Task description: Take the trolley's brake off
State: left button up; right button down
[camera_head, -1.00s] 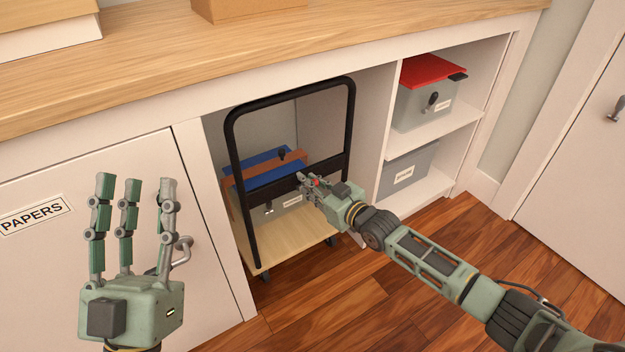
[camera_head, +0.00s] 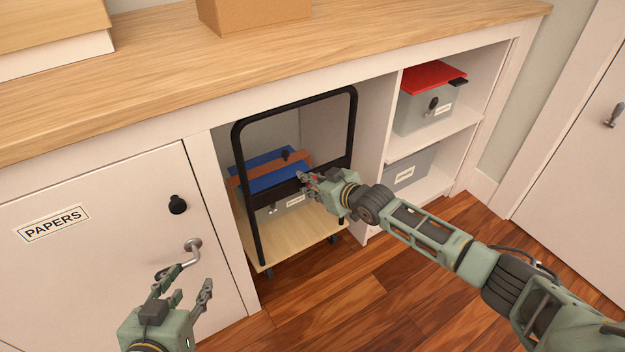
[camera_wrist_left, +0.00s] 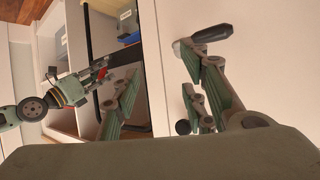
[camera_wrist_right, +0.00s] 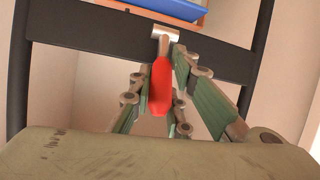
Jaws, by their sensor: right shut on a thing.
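The trolley stands in the open bay under the counter, with a black hoop handle (camera_head: 240,165) and a pale wooden deck (camera_head: 285,245). A red lever (camera_wrist_right: 160,85), seemingly the brake, sits on a metal bracket (camera_wrist_right: 166,33) on the handle's black crossbar (camera_wrist_right: 95,30). My right gripper (camera_head: 308,179) is at the crossbar, its fingers closed around the red lever; in the head view they mostly hide it. My left gripper (camera_head: 186,287) is open and empty, low before the PAPERS door (camera_head: 90,270), just below its metal handle (camera_head: 190,250).
The door has a black knob (camera_head: 177,204). Shelves to the right hold a red-lidded box (camera_head: 425,110) and a grey box (camera_head: 405,170). The wooden floor (camera_head: 370,290) in front is clear.

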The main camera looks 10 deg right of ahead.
jog(key=shift+w+d+r+g+h+p, duration=0.25)
jog(key=shift+w+r+g+h+p, duration=0.15)
jog(key=shift+w+r+g+p, duration=0.25)
pick_arm(q)
jog(key=s+a+f+g+y, duration=0.1)
jog(key=s+a+f+g, duration=0.1)
jog(key=s+f+g, duration=0.2)
jog(key=shift+s+a+f, duration=0.15)
jog(key=shift+s+f, duration=0.55)
jog(key=shift+s, duration=0.35)
pick_arm(e)
jog(key=shift+w+f, duration=0.1)
jog(key=shift+w, duration=0.05)
jog(key=c, duration=1.8)
grip_release()
jog(key=shift+o, duration=0.4)
jog(key=shift+a+f, duration=0.1)
jog(key=shift+a, duration=0.15)
jog(key=shift+s+f, duration=0.1)
jog(key=shift+s, duration=0.1)
jog(key=shift+s, duration=0.35)
jog(key=v, duration=1.1)
jog(key=shift+d+r, duration=0.25)
jog(key=shift+r, duration=0.2)
